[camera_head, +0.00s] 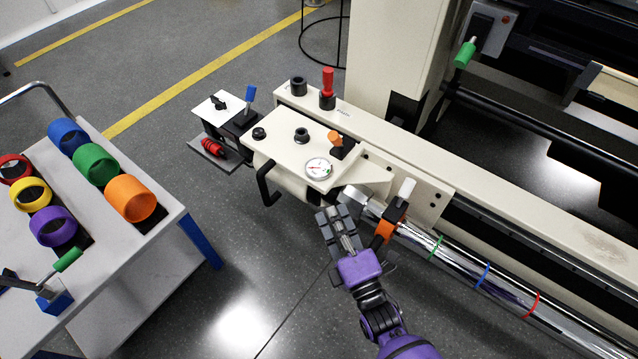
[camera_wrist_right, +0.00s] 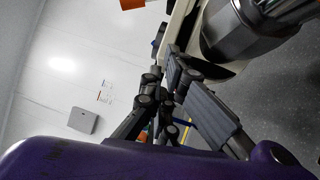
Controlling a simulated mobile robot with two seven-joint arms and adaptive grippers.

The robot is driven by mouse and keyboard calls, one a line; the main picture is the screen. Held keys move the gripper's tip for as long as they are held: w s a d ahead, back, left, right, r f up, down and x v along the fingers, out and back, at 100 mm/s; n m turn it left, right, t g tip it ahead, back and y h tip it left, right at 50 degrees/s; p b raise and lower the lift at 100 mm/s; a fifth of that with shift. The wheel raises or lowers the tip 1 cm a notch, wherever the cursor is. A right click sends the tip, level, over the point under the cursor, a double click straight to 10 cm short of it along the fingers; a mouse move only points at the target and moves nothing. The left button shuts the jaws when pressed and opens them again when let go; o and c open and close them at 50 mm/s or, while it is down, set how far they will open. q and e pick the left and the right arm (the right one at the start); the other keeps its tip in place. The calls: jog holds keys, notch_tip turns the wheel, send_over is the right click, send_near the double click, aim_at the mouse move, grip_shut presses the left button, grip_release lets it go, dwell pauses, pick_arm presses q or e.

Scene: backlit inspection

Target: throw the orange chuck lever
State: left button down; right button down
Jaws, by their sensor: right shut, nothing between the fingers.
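An orange lever handle (camera_head: 335,139) stands on the cream machine top beside a round dial gauge (camera_head: 318,168). A second lever with an orange lower part (camera_head: 385,229), black arm and white tip (camera_head: 405,188) is by the silver bar's near end; I cannot tell which one is the chuck lever. My right gripper (camera_head: 334,213) is shut and empty, just left of this second lever, in front of the machine. In the right wrist view its dark fingers (camera_wrist_right: 188,75) are beside a grey cylindrical part (camera_wrist_right: 245,28). My left gripper is not in view.
A long silver bar (camera_head: 460,258) with coloured rings runs to the lower right. A blue lever (camera_head: 250,95), a red knob (camera_head: 328,82) and a black bar handle (camera_head: 265,184) are nearby. A cart (camera_head: 130,245) with coloured rings stands left. Floor between is clear.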

aim_at(322, 176)
jog(key=w+a+r+n, duration=0.1)
jog(key=w, duration=0.1)
jog(key=w+a+r+n+b, duration=0.1)
jog(key=w+r+n, duration=0.1)
jog(key=w+a+r+n+t, duration=0.1)
jog(key=w+r, duration=0.1)
jog(key=shift+w+a+b, duration=0.3)
jog(key=shift+w+b, duration=0.05)
jog(key=w, duration=0.1)
jog(key=w+r, duration=0.1)
jog(key=w, duration=0.1)
jog(key=shift+d+r, duration=0.3)
jog(key=shift+d, duration=0.1)
jog(key=shift+w+d+r+b, duration=0.15)
jog(key=shift+w+r+b, duration=0.1)
jog(key=shift+w+b, duration=0.15)
